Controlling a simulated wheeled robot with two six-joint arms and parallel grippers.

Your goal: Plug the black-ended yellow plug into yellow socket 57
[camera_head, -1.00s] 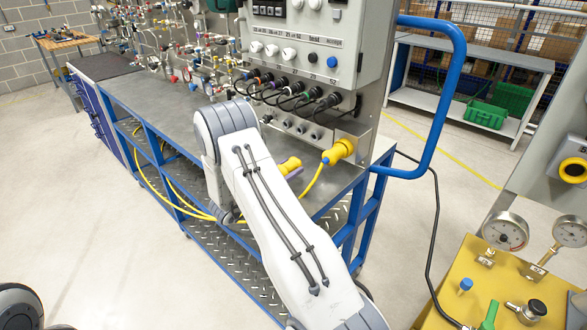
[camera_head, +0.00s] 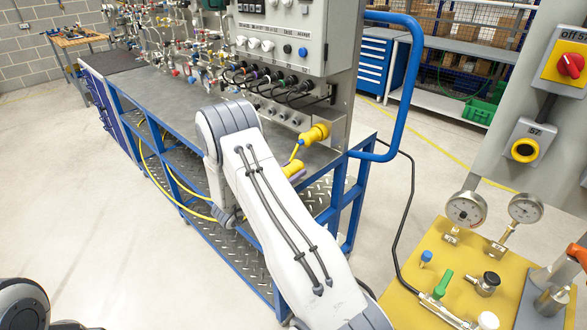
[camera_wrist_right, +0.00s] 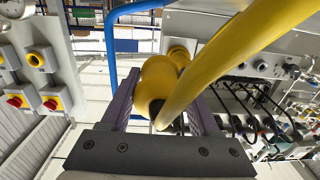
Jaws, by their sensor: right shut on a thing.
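My right gripper (camera_wrist_right: 160,112) is shut on a yellow plug (camera_wrist_right: 157,80), between two purple fingers. The plug's black end faces the wrist camera, and a thick yellow cable (camera_wrist_right: 240,50) crosses in front. In the head view my white arm hides most of this gripper; the held plug (camera_head: 293,169) shows beside it. Yellow socket 57 (camera_head: 525,150) is a yellow ring with a dark centre on a grey box at the right, labelled 57. The held plug is well left of it and apart. My left gripper is not in view.
Another yellow plug (camera_head: 315,133) with a blue end sits at the bench's panel, close beyond the held plug. A blue rail (camera_head: 404,100) stands between there and socket 57. A red switch (camera_head: 571,65) is above the socket. Gauges (camera_head: 466,209) and valves stand on a yellow plate below.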

